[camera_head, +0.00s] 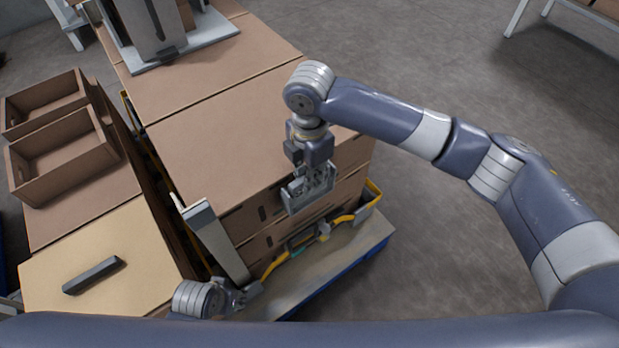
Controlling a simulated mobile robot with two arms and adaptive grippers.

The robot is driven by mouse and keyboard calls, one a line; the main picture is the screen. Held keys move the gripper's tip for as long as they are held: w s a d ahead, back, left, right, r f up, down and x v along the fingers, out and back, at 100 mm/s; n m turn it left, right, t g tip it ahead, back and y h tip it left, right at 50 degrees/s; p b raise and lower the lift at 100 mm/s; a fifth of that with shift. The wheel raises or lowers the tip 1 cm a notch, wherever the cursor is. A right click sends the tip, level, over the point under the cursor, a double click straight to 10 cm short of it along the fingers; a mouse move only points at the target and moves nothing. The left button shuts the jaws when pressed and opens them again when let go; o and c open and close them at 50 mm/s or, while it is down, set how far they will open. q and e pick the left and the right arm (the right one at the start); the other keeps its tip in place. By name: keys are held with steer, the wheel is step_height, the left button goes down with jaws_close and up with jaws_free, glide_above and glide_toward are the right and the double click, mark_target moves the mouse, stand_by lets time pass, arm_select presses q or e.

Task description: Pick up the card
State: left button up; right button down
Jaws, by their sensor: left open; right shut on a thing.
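I cannot make out a card clearly in this view. My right gripper (308,190) hangs at the front upper edge of the stacked brown cartons (215,150). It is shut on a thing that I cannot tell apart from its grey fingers. My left gripper (243,297) is low at the bottom of the view, near the front left corner of the stack. It is open, and its fingers are small and partly hidden. A pale grey corner post (222,245) leans upright at that corner, just above the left gripper.
Open brown crates (62,150) stand at left. A dark grey bar (93,276) lies on a tan board (140,245). A yellow strap (287,258) runs around the stack's front, above a blue-edged pallet (345,262).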

steer(key=shift+r, duration=0.35)
step_height(320, 180, up, 9)
steer(key=shift+r+p, duration=0.1)
steer(key=shift+p, duration=1)
steer(key=shift+r, duration=0.2)
steer(key=shift+p, duration=0.4)
steer(key=shift+r+p, duration=0.2)
steer(key=shift+p, duration=0.3)
arm_select(q)
steer(key=s+a+f, duration=0.1)
steer(key=s+f, duration=0.5)
steer(key=f, duration=0.6)
steer(key=shift+g, duration=0.4)
